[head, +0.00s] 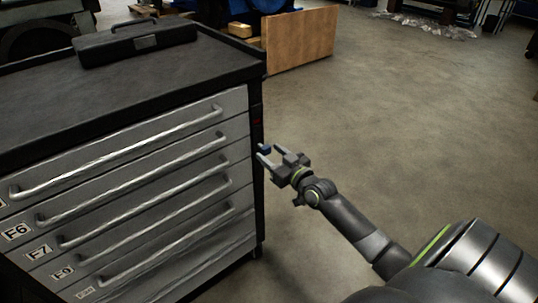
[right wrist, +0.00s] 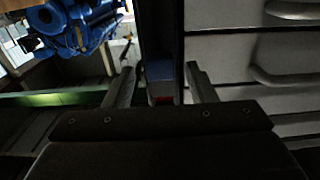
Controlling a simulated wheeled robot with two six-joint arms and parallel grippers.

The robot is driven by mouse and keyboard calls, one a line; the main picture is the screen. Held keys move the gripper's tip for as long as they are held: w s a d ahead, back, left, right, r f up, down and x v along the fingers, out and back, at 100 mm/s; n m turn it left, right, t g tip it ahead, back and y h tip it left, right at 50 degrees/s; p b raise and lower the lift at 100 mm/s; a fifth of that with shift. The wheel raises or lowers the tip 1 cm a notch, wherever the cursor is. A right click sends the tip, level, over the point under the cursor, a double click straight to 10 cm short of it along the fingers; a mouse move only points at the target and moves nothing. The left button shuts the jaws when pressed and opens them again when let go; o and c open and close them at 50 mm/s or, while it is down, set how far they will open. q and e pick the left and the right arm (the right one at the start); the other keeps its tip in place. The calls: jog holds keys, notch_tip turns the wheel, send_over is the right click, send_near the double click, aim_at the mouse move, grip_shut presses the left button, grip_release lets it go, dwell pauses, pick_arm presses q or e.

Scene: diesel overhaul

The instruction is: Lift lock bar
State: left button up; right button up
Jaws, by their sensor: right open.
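The lock bar (head: 258,190) looks like a dark upright strip along the right front edge of the grey drawer cabinet. A small blue piece (head: 264,149) stands out from it. My right gripper (head: 271,155) is open right by the blue piece. In the right wrist view, the blue piece (right wrist: 159,71) lies between the two spread fingers, with a gap on each side. A red patch (right wrist: 163,100) shows just below it, and the dark bar (right wrist: 160,28) runs up from it. My left gripper is not in view.
The cabinet's several drawers have long bar handles (head: 150,150) and labels. A black case (head: 137,42) lies on the cabinet's dark top (head: 60,110). A wooden panel (head: 300,43) stands behind. The floor (head: 430,120) to the right is clear. A blue machine (right wrist: 75,25) shows in the wrist view.

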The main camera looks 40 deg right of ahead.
jog(key=shift+w, duration=0.75)
grip_shut()
